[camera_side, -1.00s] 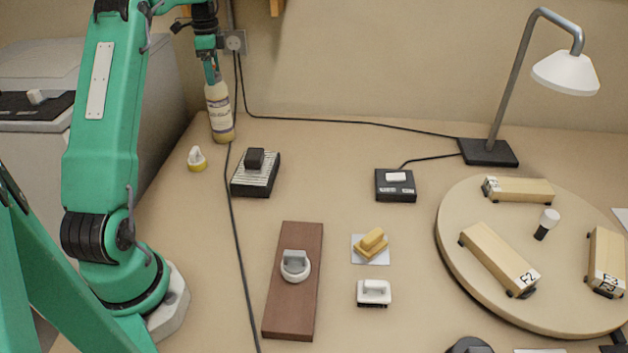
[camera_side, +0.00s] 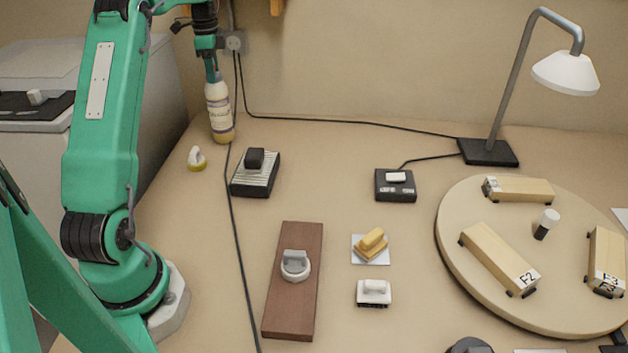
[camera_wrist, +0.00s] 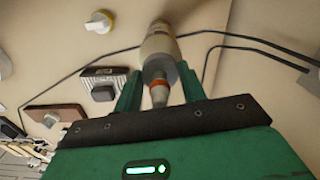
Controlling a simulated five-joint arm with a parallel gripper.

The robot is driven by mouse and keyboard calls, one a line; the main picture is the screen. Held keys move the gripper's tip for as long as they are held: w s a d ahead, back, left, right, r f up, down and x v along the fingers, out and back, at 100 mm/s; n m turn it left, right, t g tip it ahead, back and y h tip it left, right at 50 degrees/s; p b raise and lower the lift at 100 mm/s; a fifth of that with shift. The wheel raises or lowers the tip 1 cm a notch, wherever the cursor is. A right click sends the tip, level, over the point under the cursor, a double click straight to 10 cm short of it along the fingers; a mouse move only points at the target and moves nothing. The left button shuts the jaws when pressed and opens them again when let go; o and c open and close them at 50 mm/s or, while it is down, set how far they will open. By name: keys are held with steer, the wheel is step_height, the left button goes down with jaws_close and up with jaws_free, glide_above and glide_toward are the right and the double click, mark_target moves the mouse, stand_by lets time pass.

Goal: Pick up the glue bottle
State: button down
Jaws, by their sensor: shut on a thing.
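The glue bottle (camera_side: 220,114) is pale with a printed label and a yellowish base. It stands nearly upright at the back left of the bench in the side view; I cannot tell whether its base touches the bench. My gripper (camera_side: 212,76) comes down on it from above and is shut on its top end. In the wrist view the bottle (camera_wrist: 158,46) points its tapered nozzle and orange ring back between the two green fingers of my gripper (camera_wrist: 160,92). The fingers partly hide the bottle's top in the side view.
A yellow-and-white knob (camera_side: 196,159) and a black ridged box (camera_side: 255,174) sit close in front of the bottle. A black cable (camera_side: 235,220) runs past it. A turntable (camera_side: 455,255) with wooden blocks and a lamp (camera_side: 565,73) stand at right.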

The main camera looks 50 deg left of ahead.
steer(key=shift+r, duration=0.3)
steer(key=shift+r, duration=1.95)
steer(key=w+d+r, duration=0.2)
steer(key=d+r, duration=0.4)
steer(key=d, duration=0.5)
steer(key=shift+w+d+r, duration=0.15)
steer(key=shift+w+r, duration=0.25)
steer(key=shift+d, duration=0.1)
